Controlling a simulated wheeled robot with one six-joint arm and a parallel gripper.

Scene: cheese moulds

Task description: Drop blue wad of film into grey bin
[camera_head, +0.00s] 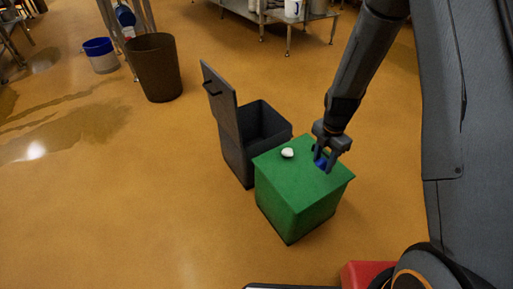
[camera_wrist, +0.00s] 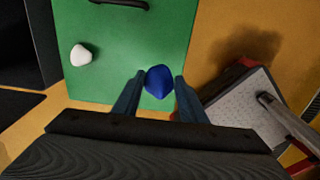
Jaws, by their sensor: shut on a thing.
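The blue wad of film (camera_head: 321,162) is between the fingers of my gripper (camera_head: 325,160), over the right part of the green bin's top. In the wrist view the blue wad (camera_wrist: 159,81) sits between the two fingertips of my gripper (camera_wrist: 158,88), which is shut on it. I cannot tell whether the wad touches the green lid. The grey bin (camera_head: 265,128) stands just behind and left of the green bin, with its lid (camera_head: 219,98) raised and its dark inside showing. Part of a dark bin (camera_wrist: 25,45) shows at the left of the wrist view.
The green bin (camera_head: 297,207) has a closed lid with a white wad (camera_head: 287,153) on it, also in the wrist view (camera_wrist: 81,55). A brown open bin (camera_head: 154,70) and a blue-rimmed bucket (camera_head: 101,58) stand at the back left. The floor at left is clear.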

